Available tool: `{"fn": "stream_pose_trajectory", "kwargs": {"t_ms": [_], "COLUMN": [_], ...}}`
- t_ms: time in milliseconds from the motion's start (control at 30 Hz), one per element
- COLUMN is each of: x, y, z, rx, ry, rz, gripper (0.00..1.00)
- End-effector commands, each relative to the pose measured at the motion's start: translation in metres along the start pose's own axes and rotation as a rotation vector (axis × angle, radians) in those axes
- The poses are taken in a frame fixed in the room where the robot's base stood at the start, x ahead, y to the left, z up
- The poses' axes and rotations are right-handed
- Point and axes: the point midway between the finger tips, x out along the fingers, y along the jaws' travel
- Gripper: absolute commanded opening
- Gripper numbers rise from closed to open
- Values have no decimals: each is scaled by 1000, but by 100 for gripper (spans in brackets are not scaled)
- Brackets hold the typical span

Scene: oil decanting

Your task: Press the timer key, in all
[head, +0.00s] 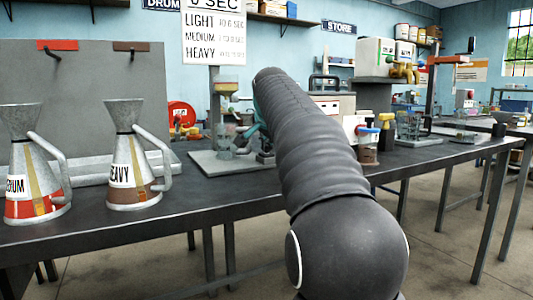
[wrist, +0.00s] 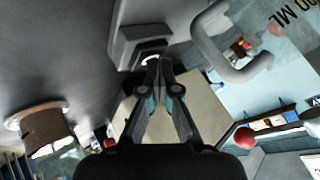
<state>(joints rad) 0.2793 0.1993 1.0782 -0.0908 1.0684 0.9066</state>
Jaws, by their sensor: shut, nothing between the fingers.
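My gripper (wrist: 155,68) is shut and empty in the wrist view. Its fingertips are at a grey stepped block (wrist: 138,42), in front of a small pale round piece (wrist: 150,60). The fingers partly cover that piece; I cannot tell whether it is the timer key, or whether the tips touch it. In the head view my arm hides most of the gripper, and no timer key is clearly visible. A sign (head: 214,35) lists LIGHT, MEDIUM and HEAVY with times in seconds.
A MEDIUM can (head: 26,178) and a HEAVY can (head: 124,172) stand upright at the left of the dark bench (head: 232,198). A stand with glassware (head: 227,88) is beside my arm. A grey curved handle (wrist: 238,68) and red ball (wrist: 245,137) show in the wrist view.

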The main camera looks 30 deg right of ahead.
Motion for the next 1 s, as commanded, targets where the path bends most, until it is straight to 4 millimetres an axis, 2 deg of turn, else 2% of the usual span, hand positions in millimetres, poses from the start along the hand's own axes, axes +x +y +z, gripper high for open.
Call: {"fn": "stream_pose_trajectory", "kwargs": {"t_ms": [333, 733, 1000], "x": [-11, -12, -28], "y": [-8, -9, -21], "z": [-8, -9, -20], "rx": [0, 0, 0], "ry": [-1, 0, 0], "rz": [1, 0, 0], "gripper": [0, 0, 0]}}
